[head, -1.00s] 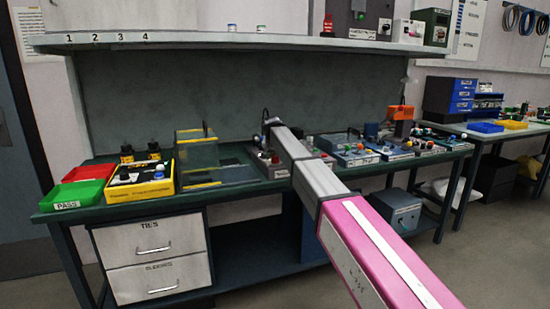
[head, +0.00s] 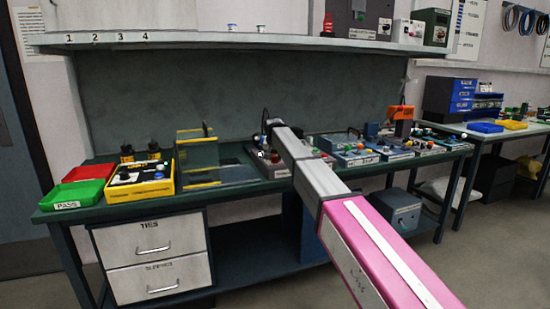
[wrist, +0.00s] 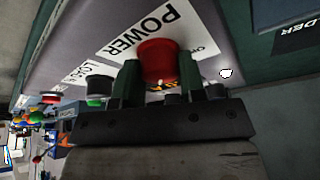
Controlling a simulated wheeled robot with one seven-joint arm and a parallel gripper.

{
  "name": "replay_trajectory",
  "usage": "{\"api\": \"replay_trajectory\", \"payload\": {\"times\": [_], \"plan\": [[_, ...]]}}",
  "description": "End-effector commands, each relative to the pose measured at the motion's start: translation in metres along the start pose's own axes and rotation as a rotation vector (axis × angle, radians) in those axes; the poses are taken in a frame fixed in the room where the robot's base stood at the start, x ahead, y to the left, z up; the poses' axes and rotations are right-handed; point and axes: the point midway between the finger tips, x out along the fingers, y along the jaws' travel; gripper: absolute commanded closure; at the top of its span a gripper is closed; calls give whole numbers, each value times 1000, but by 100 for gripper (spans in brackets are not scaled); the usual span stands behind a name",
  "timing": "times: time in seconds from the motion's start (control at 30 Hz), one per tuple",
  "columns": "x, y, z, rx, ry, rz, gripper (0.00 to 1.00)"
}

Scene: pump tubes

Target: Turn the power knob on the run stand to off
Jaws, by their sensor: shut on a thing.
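The run stand (head: 279,173) is a grey box on the bench, partly hidden behind my arm in the head view. In the wrist view its grey panel (wrist: 105,22) carries a white label reading POWER. The red power knob (wrist: 158,60) stands beside that label. My gripper (wrist: 160,82) has its two dark green fingers on either side of the red knob, shut on it. The small lettering around the knob is partly hidden, and I cannot read which setting it points to. A small bright white spot (wrist: 225,73) shows on the panel beside the knob.
A grey knob (wrist: 99,86) and a smaller red button (wrist: 51,97) lie close by on the panel. A clear-sided guard with yellow edges (head: 197,160) stands left of the stand. Other control boxes (head: 348,152) stand to its right. A shelf (head: 240,39) hangs above.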

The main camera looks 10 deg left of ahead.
Motion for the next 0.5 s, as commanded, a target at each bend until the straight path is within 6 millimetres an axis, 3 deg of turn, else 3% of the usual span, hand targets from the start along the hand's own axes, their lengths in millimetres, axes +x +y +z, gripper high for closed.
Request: {"api": "replay_trajectory", "payload": {"times": [0.5], "plan": [[0, 2, -1, -421, 0, -176, 86]]}}
